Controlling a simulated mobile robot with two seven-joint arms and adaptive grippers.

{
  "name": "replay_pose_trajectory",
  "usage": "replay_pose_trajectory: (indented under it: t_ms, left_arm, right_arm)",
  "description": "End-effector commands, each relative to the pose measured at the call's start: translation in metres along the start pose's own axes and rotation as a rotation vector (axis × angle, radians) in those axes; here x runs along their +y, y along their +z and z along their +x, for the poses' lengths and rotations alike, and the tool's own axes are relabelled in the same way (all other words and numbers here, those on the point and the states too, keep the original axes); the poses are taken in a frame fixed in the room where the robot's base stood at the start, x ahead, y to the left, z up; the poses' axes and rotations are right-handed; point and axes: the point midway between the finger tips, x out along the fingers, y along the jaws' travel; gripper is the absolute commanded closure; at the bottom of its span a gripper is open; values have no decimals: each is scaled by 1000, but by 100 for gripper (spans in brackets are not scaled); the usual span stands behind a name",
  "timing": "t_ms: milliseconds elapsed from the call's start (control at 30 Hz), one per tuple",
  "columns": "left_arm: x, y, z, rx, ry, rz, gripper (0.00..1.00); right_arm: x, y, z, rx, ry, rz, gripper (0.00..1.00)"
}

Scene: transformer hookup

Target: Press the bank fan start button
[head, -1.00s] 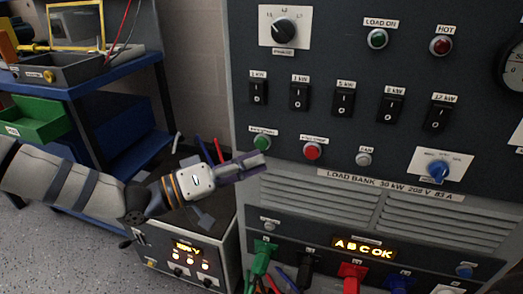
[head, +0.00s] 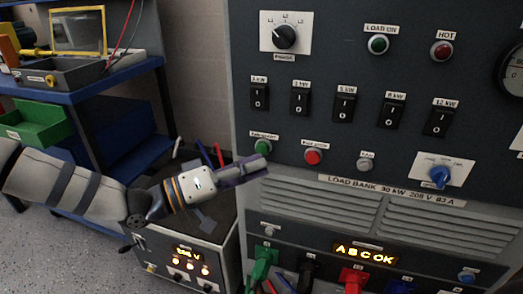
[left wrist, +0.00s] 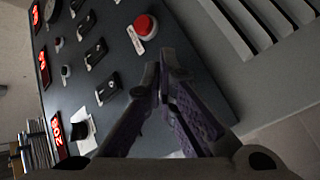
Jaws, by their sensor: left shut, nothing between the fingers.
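The green fan start button (head: 263,146) is on the dark load bank front (head: 290,125), at the left end of the lower row. My left gripper (head: 262,165) is shut and empty, with its fingertips just below the green button in the head view. A gap shows in the picture between tips and button; the depth between them is hard to judge. The left wrist view shows the shut fingers (left wrist: 165,75) and a red button (left wrist: 145,26) beyond them on a dark panel. The green button cannot be made out there. My right gripper is not in view.
A red button (head: 313,157) and a small grey FAN lamp (head: 365,164) are right of the green one. Rocker switches (head: 300,101) are above, vent slats (head: 340,205) below. A box with a lit display (head: 190,255) stands under my left arm. Coloured plugs stick out low on the bank.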

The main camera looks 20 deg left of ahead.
Motion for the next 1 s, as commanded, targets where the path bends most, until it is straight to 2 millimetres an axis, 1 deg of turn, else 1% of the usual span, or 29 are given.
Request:
replay_pose_trajectory:
  t_ms: [367,633,1000]
  left_arm:
    - [0,0,0,0,0,0,100]
    - [-5,-4,6,-1,0,1,100]
    - [-5,-5,7,0,0,0,100]
  right_arm:
    - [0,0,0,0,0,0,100]
    - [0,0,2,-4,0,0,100]
    - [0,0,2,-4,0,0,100]
